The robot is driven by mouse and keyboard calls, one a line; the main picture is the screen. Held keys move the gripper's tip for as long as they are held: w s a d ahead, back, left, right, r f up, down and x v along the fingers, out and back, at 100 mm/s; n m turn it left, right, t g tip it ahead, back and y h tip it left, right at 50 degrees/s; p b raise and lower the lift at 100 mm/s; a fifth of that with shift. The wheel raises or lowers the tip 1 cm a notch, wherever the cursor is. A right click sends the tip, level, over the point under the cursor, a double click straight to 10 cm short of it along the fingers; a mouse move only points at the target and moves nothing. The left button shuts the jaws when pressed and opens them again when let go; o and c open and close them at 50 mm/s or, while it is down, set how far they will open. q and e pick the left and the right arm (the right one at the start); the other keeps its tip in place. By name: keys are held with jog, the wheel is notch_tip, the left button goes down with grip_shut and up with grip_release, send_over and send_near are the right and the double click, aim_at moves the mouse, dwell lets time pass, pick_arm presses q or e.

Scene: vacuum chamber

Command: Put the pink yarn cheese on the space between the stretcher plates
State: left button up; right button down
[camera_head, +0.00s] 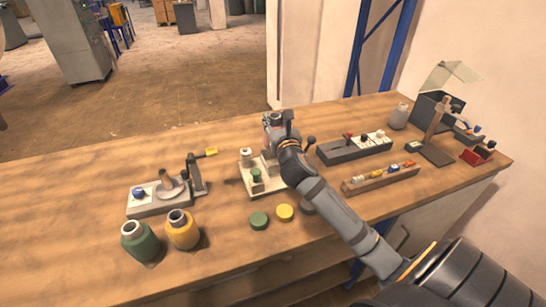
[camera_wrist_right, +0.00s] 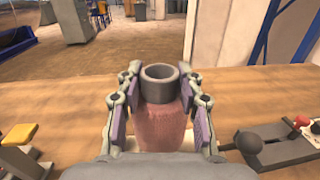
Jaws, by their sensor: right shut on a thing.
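My right gripper (camera_head: 281,120) is above the bench, over the far right side of a pale-based fixture (camera_head: 268,187). In the right wrist view, my right gripper (camera_wrist_right: 159,84) is shut on the pink yarn cheese (camera_wrist_right: 168,130), with one finger on each side. The cheese stands upright, its grey tube end (camera_wrist_right: 160,72) uppermost. In the head view the cheese is mostly hidden by the gripper. The fixture carries pale upright blocks and a green-topped part; I cannot tell which parts are the stretcher plates. I cannot tell whether the cheese touches the fixture. My left gripper is out of view.
Green (camera_head: 140,243) and yellow (camera_head: 182,230) yarn cheeses stand front left, near a grey device with a yellow-handled lever (camera_head: 197,172). Green (camera_head: 259,221) and yellow (camera_head: 285,212) discs lie in front. A dark switch box (camera_head: 352,149) and a wooden rack (camera_head: 381,181) are right.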

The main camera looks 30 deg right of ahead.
notch_tip(320, 180, down, 9)
jog(key=b, duration=0.1)
jog(key=shift+b, duration=0.4)
jog(key=c, duration=0.8)
grip_release()
jog(key=shift+w+f, duration=0.1)
jog(key=shift+c, duration=0.2)
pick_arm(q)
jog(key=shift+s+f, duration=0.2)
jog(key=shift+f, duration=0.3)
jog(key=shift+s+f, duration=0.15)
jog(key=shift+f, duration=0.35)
